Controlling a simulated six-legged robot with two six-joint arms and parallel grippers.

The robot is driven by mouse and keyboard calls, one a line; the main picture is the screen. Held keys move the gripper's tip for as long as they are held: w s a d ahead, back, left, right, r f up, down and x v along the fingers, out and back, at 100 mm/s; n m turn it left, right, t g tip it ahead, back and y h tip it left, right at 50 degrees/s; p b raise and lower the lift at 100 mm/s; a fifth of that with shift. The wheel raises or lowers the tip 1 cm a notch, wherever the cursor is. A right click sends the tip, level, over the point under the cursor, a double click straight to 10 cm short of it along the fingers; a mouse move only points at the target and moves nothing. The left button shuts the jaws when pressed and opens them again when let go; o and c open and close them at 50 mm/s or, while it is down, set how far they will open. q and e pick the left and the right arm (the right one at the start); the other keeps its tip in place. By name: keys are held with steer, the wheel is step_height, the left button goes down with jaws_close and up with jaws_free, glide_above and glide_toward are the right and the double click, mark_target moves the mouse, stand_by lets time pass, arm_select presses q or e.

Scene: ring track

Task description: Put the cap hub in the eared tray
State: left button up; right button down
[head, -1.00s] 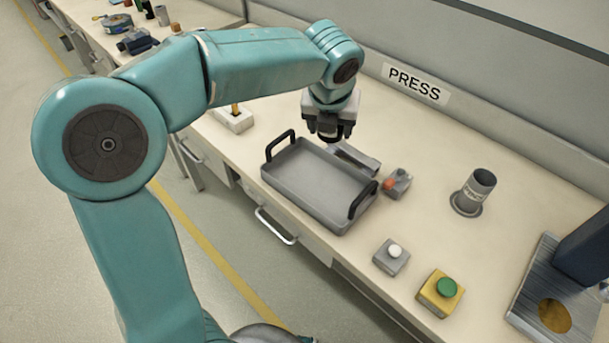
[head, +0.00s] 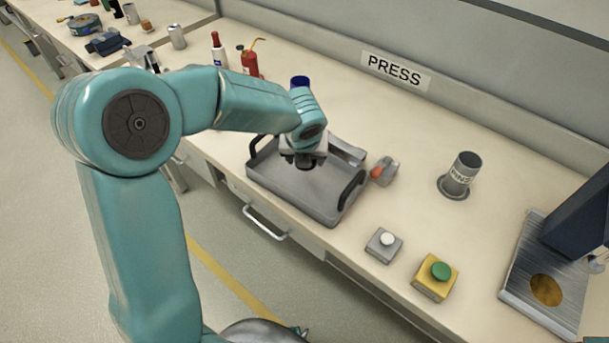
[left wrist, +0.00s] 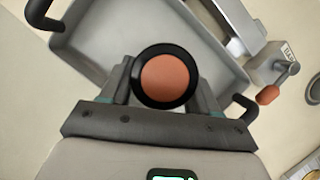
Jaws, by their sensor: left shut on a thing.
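The eared tray (head: 318,214) is a grey, shallow rectangular tray with a black loop handle at each end, lying on the bench. My left gripper (head: 303,161) is above the tray's inside, towards its far left part. In the left wrist view the left gripper (left wrist: 164,92) is shut on the cap hub (left wrist: 166,80), a round black-rimmed piece with an orange-brown face. The tray (left wrist: 88,45) lies beneath it there, and the hub looks held apart from its floor. The head view mostly hides the hub under the gripper. My right gripper is not in view.
Beside the tray's right end is a small grey box with an orange-red knob (head: 384,171). In front are a white button box (head: 383,245) and a yellow box with green button (head: 435,278). A grey pins cup (head: 461,172) stands behind; the press (head: 560,265) is far right.

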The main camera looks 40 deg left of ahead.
mark_target(305, 178)
arm_select(q)
step_height(305, 178, down, 6)
steer(key=shift+w+f+b, duration=0.1)
steer(key=shift+f+b, duration=0.05)
steer(key=shift+b, duration=0.8)
steer(key=shift+f, duration=0.15)
steer(key=o, duration=1.3)
